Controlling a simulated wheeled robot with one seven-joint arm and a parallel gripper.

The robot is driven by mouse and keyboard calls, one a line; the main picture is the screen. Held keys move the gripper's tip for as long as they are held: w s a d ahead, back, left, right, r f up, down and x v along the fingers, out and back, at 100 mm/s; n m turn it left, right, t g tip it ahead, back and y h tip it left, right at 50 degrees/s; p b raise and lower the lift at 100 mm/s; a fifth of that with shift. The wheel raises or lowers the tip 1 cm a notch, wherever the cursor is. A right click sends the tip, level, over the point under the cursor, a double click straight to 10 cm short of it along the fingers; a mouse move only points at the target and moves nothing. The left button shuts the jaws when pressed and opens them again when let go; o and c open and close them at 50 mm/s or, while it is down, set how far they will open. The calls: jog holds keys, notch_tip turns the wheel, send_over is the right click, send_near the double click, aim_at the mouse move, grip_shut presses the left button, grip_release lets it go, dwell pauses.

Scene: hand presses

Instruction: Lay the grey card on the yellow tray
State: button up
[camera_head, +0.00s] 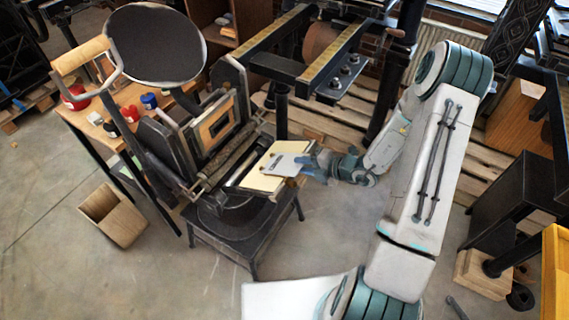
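The grey card (283,165) is a thin pale grey sheet over a cream-yellow board on the bed of the hand press. I cannot tell whether it rests on the board or is slightly above it. My gripper (307,164) is at the card's right edge, reaching in from the right. Its fingertips are small and overlap the card's edge, so I cannot tell whether they are shut on it. A bright yellow thing (557,275), perhaps the yellow tray, is cut off by the right picture edge.
The cream-yellow board (258,180) lies on the press bed, above a black stand (230,232). A wooden box (112,214) sits on the floor at left. Ink jars (130,113) stand on a side table. A black stand (508,205) is at right. The floor in front is mostly clear.

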grip_shut()
jog(key=shift+d, duration=0.1)
jog(key=s+d+r+p, duration=0.3)
jog(key=d+r+p, duration=0.1)
jog(key=r+p, duration=0.1)
jog(key=shift+r+p, duration=0.4)
jog(key=shift+p, duration=0.2)
dwell(0.3)
jog(key=shift+d, duration=0.1)
